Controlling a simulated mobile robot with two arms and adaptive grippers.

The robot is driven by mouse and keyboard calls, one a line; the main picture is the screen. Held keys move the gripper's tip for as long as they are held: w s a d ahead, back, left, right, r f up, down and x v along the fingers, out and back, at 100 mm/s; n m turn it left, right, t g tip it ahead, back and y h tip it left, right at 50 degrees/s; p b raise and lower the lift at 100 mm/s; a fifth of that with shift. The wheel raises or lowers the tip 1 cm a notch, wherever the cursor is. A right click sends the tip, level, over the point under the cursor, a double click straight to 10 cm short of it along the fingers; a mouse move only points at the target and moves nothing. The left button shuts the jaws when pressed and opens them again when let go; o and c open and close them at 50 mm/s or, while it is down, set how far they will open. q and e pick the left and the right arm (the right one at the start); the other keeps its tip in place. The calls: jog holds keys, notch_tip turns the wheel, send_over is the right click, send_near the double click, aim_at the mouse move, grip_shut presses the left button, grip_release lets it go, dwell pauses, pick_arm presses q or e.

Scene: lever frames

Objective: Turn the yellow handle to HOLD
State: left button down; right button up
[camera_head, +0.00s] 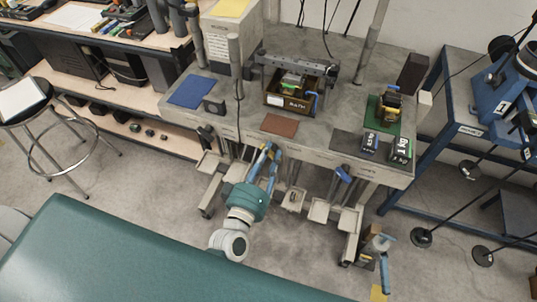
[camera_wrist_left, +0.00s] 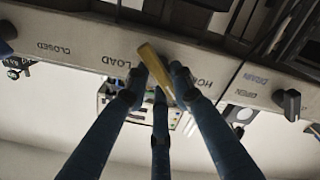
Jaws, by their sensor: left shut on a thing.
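The yellow handle (camera_wrist_left: 150,62) is a slanted bar on the front of the bench, seen in the left wrist view. Its upper end lies between the LOAD label (camera_wrist_left: 115,60) and the partly covered HOLD label (camera_wrist_left: 203,82), nearer LOAD. My left gripper (camera_wrist_left: 160,76) has its blue fingers around the handle and is shut on it; a finger covers part of HOLD. In the head view my left gripper (camera_head: 268,155) is at the bench's front edge, where I cannot make out the handle. My right gripper is not in view.
A black knob (camera_wrist_left: 290,103) is beside the DRAIN and OPEN labels, and another knob (camera_wrist_left: 17,66) is near CLOSED. The bench (camera_head: 225,113) carries a blue mat (camera_head: 189,91), a brown mat (camera_head: 280,125) and a green mat (camera_head: 376,118). A stool (camera_head: 40,112) stands left.

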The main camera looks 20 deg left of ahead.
pick_arm(q)
jog(key=c, duration=1.5)
grip_release()
jog(key=shift+c, duration=0.2)
jog(key=shift+s, duration=0.55)
jog(key=s, duration=1.1)
jog(key=shift+a, duration=0.15)
jog(key=s+f+m+g+h+b, duration=0.1)
jog(key=s+f+m+g, duration=0.35)
jog(key=f, duration=1.15)
jog(key=s+f+m+g+h, duration=0.1)
jog(key=s+f+m+g, duration=0.3)
jog(key=f, duration=1.2)
jog(key=s+a+f+m+g+y, duration=0.1)
jog(key=s+a+f+g, duration=0.3)
jog(key=s+f, duration=0.4)
jog(key=s+a+f+m+g+y, duration=0.1)
jog(key=s+a+f+g, duration=0.3)
jog(key=s+f, duration=0.5)
jog(key=s, duration=0.5)
jog(key=shift+s+f+m+y+b, duration=0.2)
jog(key=shift+s+m+y+b, duration=0.1)
jog(key=shift+m+b, duration=0.1)
